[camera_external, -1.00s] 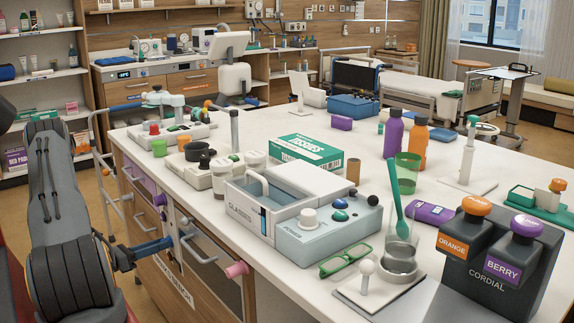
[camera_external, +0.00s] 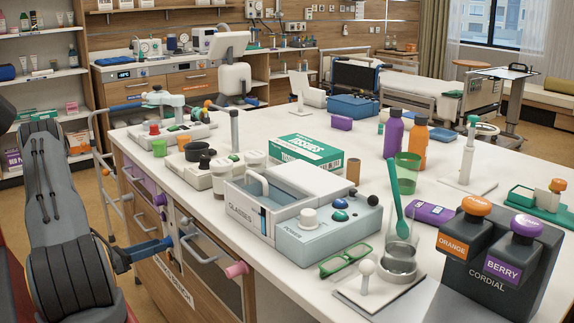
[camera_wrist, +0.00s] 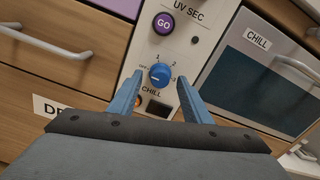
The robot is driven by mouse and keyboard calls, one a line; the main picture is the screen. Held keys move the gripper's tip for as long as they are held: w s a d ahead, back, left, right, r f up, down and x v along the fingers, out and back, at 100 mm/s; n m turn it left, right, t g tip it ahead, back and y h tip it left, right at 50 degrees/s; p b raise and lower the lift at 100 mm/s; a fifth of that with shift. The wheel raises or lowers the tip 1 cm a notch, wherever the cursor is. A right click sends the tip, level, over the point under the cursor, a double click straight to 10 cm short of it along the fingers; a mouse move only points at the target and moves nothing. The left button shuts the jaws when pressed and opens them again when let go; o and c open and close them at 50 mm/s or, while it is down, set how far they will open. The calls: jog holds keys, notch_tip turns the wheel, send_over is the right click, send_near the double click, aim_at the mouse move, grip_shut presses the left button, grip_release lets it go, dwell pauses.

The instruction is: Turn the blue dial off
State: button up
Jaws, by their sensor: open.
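The blue dial (camera_wrist: 160,75) is on the light panel under the bench, with the numbers 1, 2 and 3 around its upper and right side and CHILL printed below. Which mark its pointer faces is too small to tell. My gripper (camera_wrist: 160,79) is open, with one blue finger on each side of the dial, in line with it. I cannot tell whether the fingers touch it. In the external view my gripper (camera_external: 158,248) reaches the bench front from the left. The dial is not clearly visible there.
A purple GO button (camera_wrist: 164,23) is above the dial, with a dark switch beside it. An orange light sits close to the left finger. Wooden drawers with handles (camera_wrist: 53,43) are at left. A CHILL compartment door (camera_wrist: 262,75) is at right. A pink knob (camera_external: 237,269) protrudes from the bench front.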

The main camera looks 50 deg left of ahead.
jog(key=s, duration=0.6)
dwell(0.4)
